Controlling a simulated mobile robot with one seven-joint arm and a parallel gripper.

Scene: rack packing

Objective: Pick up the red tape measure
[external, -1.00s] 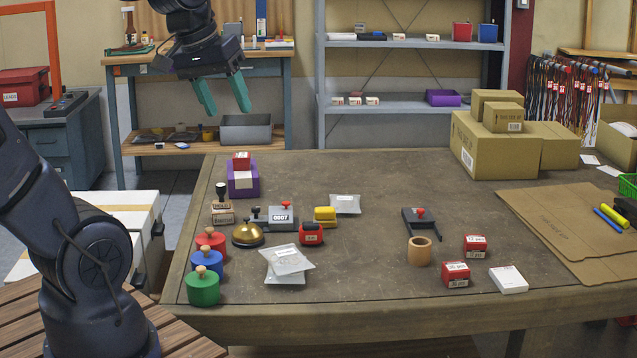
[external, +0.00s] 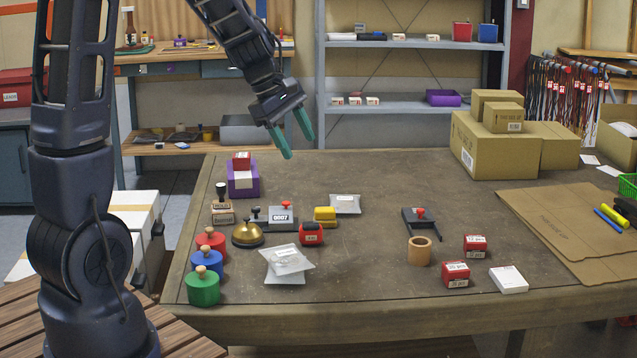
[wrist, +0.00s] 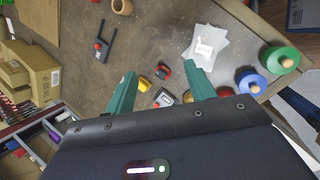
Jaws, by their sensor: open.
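The red tape measure (external: 311,233) sits on the table with a black front, right of the brass bell. It also shows in the wrist view as a small red block (wrist: 164,70) between the two fingers. My gripper (external: 297,146) is open and empty, with green fingers pointing down, above the back of the table and well above and behind the tape measure. The fingers (wrist: 158,90) frame the tape measure and a yellow item in the wrist view.
Close around it are a yellow item (external: 325,216), the grey numbering device (external: 281,217), the brass bell (external: 248,235) and clear packets (external: 287,262). Red, blue and green knobbed cylinders (external: 203,286) line the left edge. The table between the tape measure and wooden cup (external: 420,252) is clear.

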